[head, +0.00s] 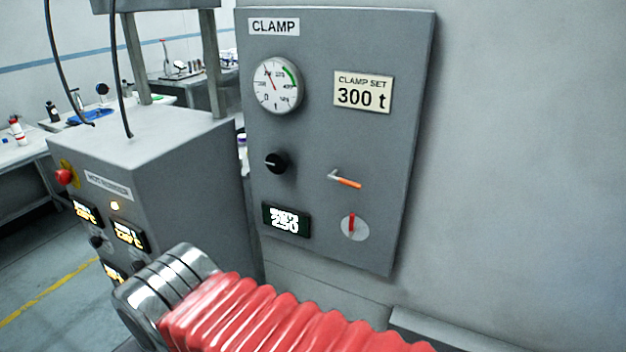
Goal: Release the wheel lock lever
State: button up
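A small lever with an orange handle and a pale metal end (345,180) is on the right part of the grey CLAMP panel (330,130). Its handle slopes slightly down to the right. No label reading wheel lock shows beside it, so I cannot tell if it is the wheel lock lever. A black knob (277,162) with a pale pointer mark is to its left. A round pale dial with a red upright bar (352,225) is below it. My gripper's fingers are not in view, and nothing is seen touching the lever.
The panel also has a round gauge (277,85), a CLAMP SET 300 t plate (363,92) and a digital display (286,219). A red ribbed sleeve with a metal ringed end (165,285) fills the lower foreground. A grey machine box (165,150) stands left of the panel.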

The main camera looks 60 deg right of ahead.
aim_at(352, 184)
jog(key=u, duration=0.9)
jog(key=i, duration=0.65)
jog(key=z, duration=1.15)
